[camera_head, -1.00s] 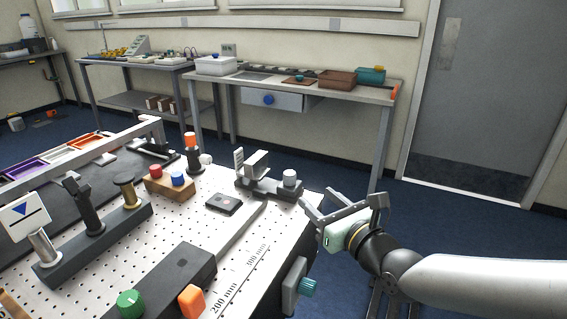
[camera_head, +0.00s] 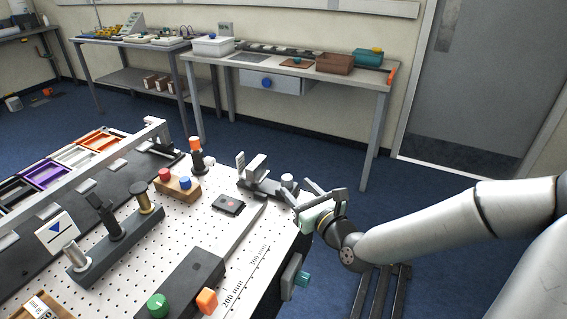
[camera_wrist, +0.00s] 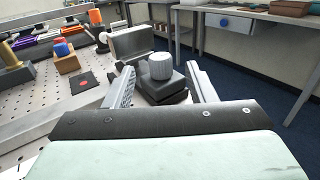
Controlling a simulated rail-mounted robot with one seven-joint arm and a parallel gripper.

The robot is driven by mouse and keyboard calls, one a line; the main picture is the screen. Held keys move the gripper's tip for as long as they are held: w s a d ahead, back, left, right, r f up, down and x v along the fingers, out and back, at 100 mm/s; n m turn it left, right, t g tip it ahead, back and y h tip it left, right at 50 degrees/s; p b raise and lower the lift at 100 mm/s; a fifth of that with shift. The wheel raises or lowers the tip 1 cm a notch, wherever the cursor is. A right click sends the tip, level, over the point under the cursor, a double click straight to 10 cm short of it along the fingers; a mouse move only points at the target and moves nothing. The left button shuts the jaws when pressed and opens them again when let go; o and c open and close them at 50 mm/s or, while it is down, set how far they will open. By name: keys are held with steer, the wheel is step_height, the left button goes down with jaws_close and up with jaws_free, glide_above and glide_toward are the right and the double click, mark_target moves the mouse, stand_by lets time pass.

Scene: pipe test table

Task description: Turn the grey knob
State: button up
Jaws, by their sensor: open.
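The grey knob (camera_head: 287,180) is a pale ribbed cylinder standing upright on the dark end block of a small fixture (camera_head: 258,186) at the table's far right corner. In the wrist view the knob (camera_wrist: 161,66) appears between my two fingers, with its dark block below it. My gripper (camera_head: 298,191) is open and empty, just right of the knob in the head view. In the wrist view my gripper (camera_wrist: 160,82) has one finger on each side of the block. No contact with the knob is visible, and the exact gap cannot be told.
A metal upright plate (camera_wrist: 132,45) stands just behind-left of the knob. A flat dark box (camera_head: 229,204) and a wooden block with red and blue knobs (camera_head: 173,184) lie to the left. A teal side knob (camera_head: 303,278) sticks out below the table edge.

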mark_target(284, 175)
steer(key=b+x, duration=0.1)
steer(key=x, duration=0.1)
steer(key=b+x, duration=0.1)
steer(key=x, duration=0.1)
steer(key=b+x, duration=0.2)
steer(key=shift+w+a+f, duration=0.1)
steer(key=shift+w+f, duration=0.15)
steer(key=shift+f, duration=0.05)
steer(key=shift+w+a+r, duration=0.25)
steer(key=shift+w+a, duration=0.15)
steer(key=shift+w, duration=0.2)
steer(key=c, duration=1)
